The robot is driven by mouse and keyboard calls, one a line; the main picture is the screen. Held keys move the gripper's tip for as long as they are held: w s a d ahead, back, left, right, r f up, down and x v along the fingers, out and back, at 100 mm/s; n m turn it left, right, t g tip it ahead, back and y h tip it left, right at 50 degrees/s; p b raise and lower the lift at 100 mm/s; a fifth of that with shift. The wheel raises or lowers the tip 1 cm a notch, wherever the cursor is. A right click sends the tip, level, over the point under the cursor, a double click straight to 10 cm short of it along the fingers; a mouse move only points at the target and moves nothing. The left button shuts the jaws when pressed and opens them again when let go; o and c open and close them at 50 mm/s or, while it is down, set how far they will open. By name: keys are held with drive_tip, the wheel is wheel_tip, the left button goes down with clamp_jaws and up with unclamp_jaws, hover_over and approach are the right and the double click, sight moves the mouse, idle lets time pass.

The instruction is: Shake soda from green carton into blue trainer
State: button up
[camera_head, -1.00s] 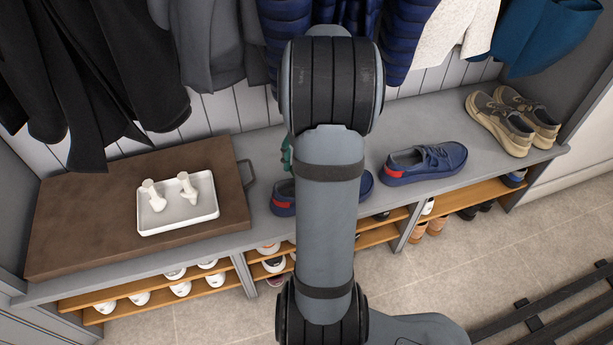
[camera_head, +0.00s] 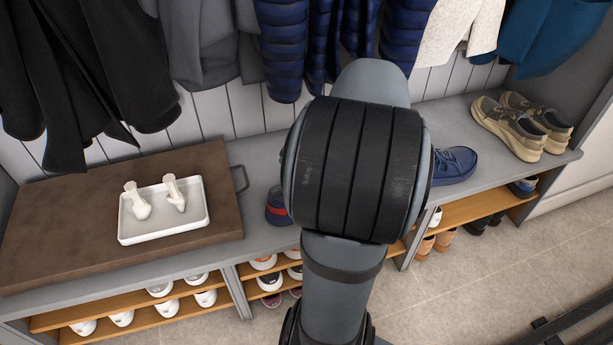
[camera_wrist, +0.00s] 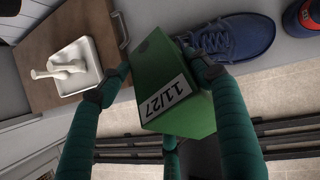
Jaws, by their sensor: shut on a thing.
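My gripper (camera_wrist: 157,82) is shut on a green carton (camera_wrist: 172,92), with one dark finger on each side. The carton has a white label reading 11/27 and looks tilted in the wrist view. A blue trainer (camera_wrist: 235,38) lies beyond the carton on the bench, partly covered by it and a finger. I cannot tell whether the carton's mouth is over the shoe. This trainer's red-marked end (camera_head: 278,208) shows beside my arm in the head view, where gripper and carton are hidden. Its mate (camera_head: 455,165) stands farther right, with a red patch in the wrist view (camera_wrist: 305,14).
A brown board (camera_head: 60,215) on the left of the bench bears a white tray (camera_head: 165,235) with two white shoe-tree-like pieces. Beige shoes (camera_head: 510,125) stand at the right end. Coats (camera_head: 295,40) hang behind. Shelves (camera_head: 150,315) below hold several shoes.

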drive_tip(key=shift+w+t+y+b, duration=0.1)
drive_tip(key=shift+t+y+b, duration=0.55)
drive_tip(key=shift+b, duration=1.45)
drive_tip(key=t+y+b, duration=0.1)
drive_tip(key=b, duration=0.3)
drive_tip(key=shift+w+r+t, duration=0.1)
drive_tip(key=shift+t, duration=0.25)
drive_tip(key=b, duration=0.2)
drive_tip(key=t+y+b, duration=0.1)
drive_tip(key=b, duration=0.1)
drive_tip(key=shift+w+a+r+t+b, duration=0.1)
drive_tip(key=shift+a+r+t+b, duration=0.1)
drive_tip(key=shift+t+b, duration=0.1)
drive_tip(key=shift+w+r+t+y+b, duration=0.15)
drive_tip(key=shift+t+y+b, duration=0.45)
drive_tip(key=shift+b, duration=0.5)
drive_tip(key=shift+a+r+b, duration=0.1)
drive_tip(key=shift+r+b, duration=0.2)
